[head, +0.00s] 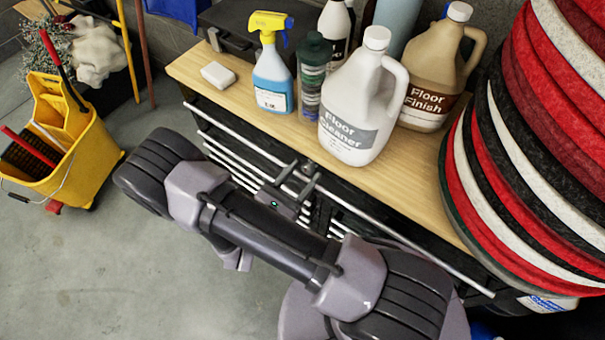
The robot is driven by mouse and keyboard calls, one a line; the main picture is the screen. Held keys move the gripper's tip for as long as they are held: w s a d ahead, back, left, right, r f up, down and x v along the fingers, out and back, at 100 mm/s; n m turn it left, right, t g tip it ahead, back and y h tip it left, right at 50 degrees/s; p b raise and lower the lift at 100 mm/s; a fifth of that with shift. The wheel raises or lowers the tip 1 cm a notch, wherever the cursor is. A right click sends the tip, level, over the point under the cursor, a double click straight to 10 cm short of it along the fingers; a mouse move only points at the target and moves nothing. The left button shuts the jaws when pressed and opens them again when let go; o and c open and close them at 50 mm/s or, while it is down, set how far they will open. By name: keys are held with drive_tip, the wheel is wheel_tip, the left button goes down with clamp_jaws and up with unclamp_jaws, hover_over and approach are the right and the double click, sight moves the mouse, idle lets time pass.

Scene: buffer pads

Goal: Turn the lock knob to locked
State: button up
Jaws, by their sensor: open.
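My gripper (299,178) is at the front of the wooden-topped cabinet (195,75), just below the edge of its top. Its two fingers are apart and point at the cabinet, close to the long metal rail (405,243). A small grey piece shows between the fingertips, but I cannot tell whether it is the lock knob. The knob's mark and angle cannot be read, and my arm covers much of the cabinet front below.
A white floor cleaner jug (350,135), a floor finish jug (432,65), a blue spray bottle (272,80) and a dark green bottle (313,75) stand on top. Stacked pads (540,130) rise at right. A yellow mop bucket (85,150) stands left; the floor between is clear.

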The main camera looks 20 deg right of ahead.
clamp_jaws()
drive_tip(key=shift+m, duration=0.3)
drive_tip(key=m, duration=0.3)
drive_tip(key=shift+m+b, duration=0.3)
drive_tip(key=shift+m, duration=0.1)
drive_tip(key=m+b, duration=0.1)
drive_tip(key=m, duration=0.3)
drive_tip(key=shift+s+f, duration=0.1)
drive_tip(key=m+b, duration=0.1)
drive_tip(key=m, duration=0.4)
drive_tip(key=shift+d+f, duration=0.1)
drive_tip(key=shift+m+b, duration=1)
drive_tip(key=shift+m, duration=1.2)
